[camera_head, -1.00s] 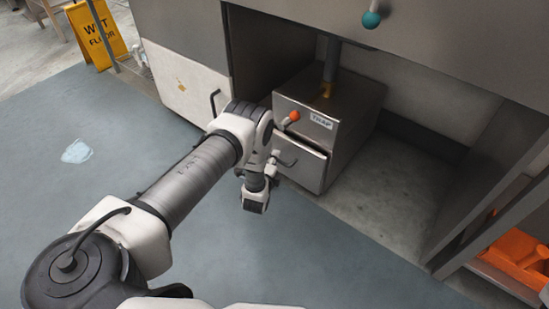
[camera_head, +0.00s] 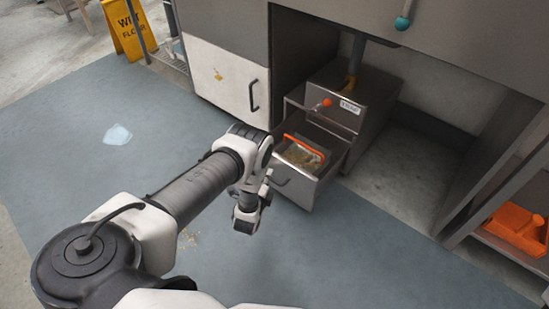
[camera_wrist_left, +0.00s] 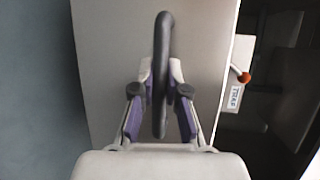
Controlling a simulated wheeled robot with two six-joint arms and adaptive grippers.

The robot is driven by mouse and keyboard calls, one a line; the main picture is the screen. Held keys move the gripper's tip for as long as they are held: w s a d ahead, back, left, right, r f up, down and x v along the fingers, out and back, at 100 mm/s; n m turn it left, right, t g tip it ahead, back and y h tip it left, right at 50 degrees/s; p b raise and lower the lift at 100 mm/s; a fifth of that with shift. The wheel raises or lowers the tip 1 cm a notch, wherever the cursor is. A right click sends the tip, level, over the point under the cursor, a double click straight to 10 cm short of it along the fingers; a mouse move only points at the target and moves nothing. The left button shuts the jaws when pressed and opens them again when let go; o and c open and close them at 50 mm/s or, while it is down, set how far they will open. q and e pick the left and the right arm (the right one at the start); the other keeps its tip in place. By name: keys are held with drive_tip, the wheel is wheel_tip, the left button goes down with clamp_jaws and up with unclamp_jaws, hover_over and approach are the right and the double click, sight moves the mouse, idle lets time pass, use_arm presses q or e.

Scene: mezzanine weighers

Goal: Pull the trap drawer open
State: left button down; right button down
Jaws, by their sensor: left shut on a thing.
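The trap drawer (camera_head: 313,186) stands pulled out from the steel trap box (camera_head: 372,90), with its open top showing. Inside it is a strainer-like piece with an orange rim (camera_head: 290,140) and brownish matter. The drawer's dark handle (camera_head: 284,182) is on its front; in the left wrist view this bar (camera_wrist_left: 164,35) runs between the fingers. My left gripper (camera_wrist_left: 160,98) is shut on the handle. In the head view my left wrist (camera_head: 247,212) is in front of the drawer and its fingers are mostly hidden. My right gripper is not in view.
A white cabinet door (camera_head: 222,80) with a dark handle is left of the trap box. An orange-ball lever (camera_head: 327,102) juts above the drawer. A wet floor sign (camera_head: 128,30) stands at back left. Orange bins (camera_head: 515,228) sit on a shelf at right. Crumbs (camera_head: 188,237) lie on the floor.

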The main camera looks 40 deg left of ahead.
use_arm(q)
drive_tip(key=shift+s+p, duration=0.4)
drive_tip(key=shift+s, duration=0.8)
drive_tip(key=c, duration=1.2)
unclamp_jaws()
drive_tip(key=v, duration=1.2)
